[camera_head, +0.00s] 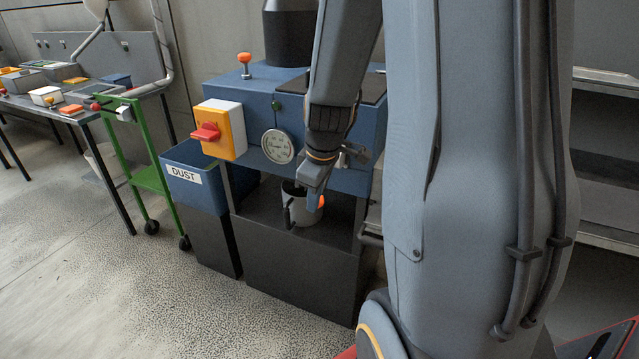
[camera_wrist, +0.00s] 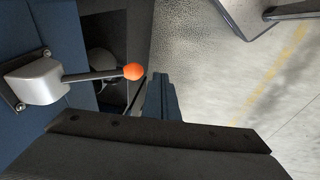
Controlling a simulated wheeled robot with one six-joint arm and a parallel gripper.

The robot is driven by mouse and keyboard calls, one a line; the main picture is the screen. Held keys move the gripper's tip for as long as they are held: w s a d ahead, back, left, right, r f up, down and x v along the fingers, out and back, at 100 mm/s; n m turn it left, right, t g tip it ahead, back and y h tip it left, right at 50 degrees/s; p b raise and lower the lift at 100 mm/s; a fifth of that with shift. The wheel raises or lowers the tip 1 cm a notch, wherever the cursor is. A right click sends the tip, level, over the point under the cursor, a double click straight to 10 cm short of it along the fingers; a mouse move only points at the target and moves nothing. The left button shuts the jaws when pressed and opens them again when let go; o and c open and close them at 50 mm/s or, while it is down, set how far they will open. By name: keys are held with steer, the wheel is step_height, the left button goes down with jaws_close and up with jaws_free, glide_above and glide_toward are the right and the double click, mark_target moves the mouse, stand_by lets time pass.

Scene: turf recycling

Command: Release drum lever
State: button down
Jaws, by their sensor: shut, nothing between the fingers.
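A lever (camera_wrist: 95,76) with a black rod and an orange ball end sticks out from a light grey housing on the blue machine face in the wrist view. Its orange ball (camera_head: 321,202) shows in the head view just right of my gripper (camera_head: 314,198). In the wrist view my gripper (camera_wrist: 160,98) is shut and empty, with its fingertips just right of and slightly below the ball. A narrow gap seems to lie between them; contact is hard to tell.
A grey pot (camera_head: 303,214) stands in the black bay below. A DUST bin (camera_head: 192,180) and green cart (camera_head: 150,178) stand left. The floor in front is clear.

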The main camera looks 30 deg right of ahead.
steer(key=s+a+r, duration=0.6)
steer(key=r, duration=0.2)
steer(key=s+a+f+m+g, duration=0.2)
steer(key=s+a+f+m, duration=0.3)
steer(key=s+a+m, duration=0.1)
steer(key=shift+s+a+f+m+g, duration=0.15)
steer(key=shift+s+a+m+g, duration=0.2)
steer(key=shift+a, duration=0.3)
steer(key=shift+d, duration=0.1)
